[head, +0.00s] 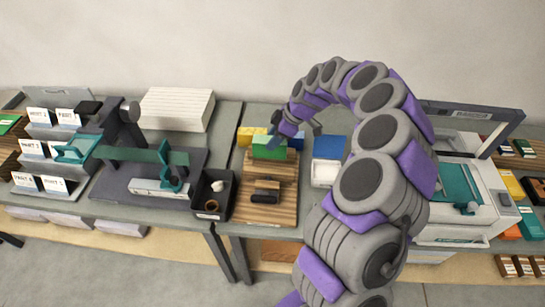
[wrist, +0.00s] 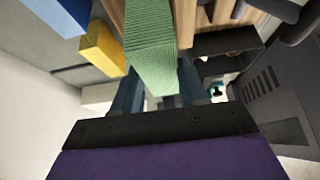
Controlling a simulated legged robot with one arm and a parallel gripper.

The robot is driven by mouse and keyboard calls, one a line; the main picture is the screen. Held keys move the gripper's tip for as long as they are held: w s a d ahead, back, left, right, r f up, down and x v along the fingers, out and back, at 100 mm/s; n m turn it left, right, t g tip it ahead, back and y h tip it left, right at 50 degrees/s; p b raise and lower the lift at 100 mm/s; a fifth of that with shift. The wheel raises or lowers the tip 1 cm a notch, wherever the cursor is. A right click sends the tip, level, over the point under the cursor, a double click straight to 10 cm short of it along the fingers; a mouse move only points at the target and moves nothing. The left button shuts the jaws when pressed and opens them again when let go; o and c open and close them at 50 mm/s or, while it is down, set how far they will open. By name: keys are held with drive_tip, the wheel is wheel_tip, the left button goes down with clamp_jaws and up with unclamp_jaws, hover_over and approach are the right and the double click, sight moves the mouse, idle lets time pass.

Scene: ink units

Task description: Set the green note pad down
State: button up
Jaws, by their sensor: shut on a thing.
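The green note pad (head: 268,149) is a small block with a ribbed face, at the back end of the striped wooden board (head: 284,205) in the head view. My gripper (head: 277,136) reaches it from above and behind. In the wrist view the green note pad (wrist: 151,45) stands between the two blue-grey fingers of my gripper (wrist: 158,92), which is shut on it. The fingers' far sides are hidden. I cannot tell whether the pad touches the board or hangs just above it.
A yellow block (head: 246,133) is close beside the pad at left. Dark objects (head: 265,192) sit on the board's middle. A black bin (head: 226,204) stands left; the board's front is bare.

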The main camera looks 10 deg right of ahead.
sight(274, 153)
wheel_tip(274, 153, down, 7)
drive_tip(key=shift+f+b, duration=0.15)
drive_tip(key=shift+b, duration=0.55)
drive_tip(key=o, duration=1.3)
drive_tip(key=shift+c, duration=0.2)
